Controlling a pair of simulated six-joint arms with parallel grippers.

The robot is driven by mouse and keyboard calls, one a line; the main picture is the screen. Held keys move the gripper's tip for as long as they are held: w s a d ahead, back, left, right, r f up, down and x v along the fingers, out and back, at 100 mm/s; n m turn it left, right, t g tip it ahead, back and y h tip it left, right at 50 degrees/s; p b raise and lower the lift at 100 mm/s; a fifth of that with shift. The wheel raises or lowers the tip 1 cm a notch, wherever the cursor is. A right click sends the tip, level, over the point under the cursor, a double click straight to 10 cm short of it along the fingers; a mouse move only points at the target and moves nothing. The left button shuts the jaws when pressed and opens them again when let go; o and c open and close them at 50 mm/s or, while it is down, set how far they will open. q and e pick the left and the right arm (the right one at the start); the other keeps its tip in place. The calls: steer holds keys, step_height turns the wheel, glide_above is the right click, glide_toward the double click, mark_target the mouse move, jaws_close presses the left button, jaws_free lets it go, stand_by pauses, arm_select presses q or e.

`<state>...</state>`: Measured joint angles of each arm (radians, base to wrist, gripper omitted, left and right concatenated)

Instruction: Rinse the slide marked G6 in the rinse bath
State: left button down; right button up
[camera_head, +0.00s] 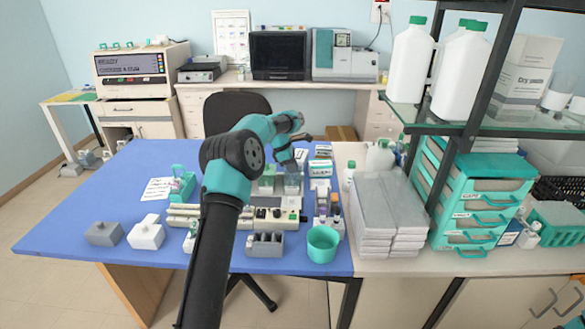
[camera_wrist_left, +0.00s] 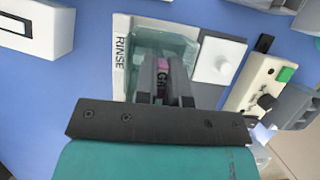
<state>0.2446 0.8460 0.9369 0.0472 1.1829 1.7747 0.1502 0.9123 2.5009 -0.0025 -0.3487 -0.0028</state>
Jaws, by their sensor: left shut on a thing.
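The rinse bath (camera_wrist_left: 190,52) is a clear glass box beside a "RINSE" label in the left wrist view. It also shows in the head view (camera_head: 292,187), below my left gripper. My left gripper (camera_wrist_left: 167,78) is over the bath opening, its two dark fingers pointing down into it. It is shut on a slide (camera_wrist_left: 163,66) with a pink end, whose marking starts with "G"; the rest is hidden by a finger. How deep the slide sits in the bath cannot be told. In the head view the left gripper (camera_head: 291,166) is small. My right gripper is not in view.
A white square lid (camera_wrist_left: 220,60) lies beside the bath. A control panel with a green button (camera_wrist_left: 285,74) stands to its right. On the blue table are a teal cup (camera_head: 322,244), a grey rack (camera_head: 265,244) and a green holder (camera_head: 181,186).

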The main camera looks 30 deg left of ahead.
arm_select(q)
steer(key=shift+r, duration=4.8)
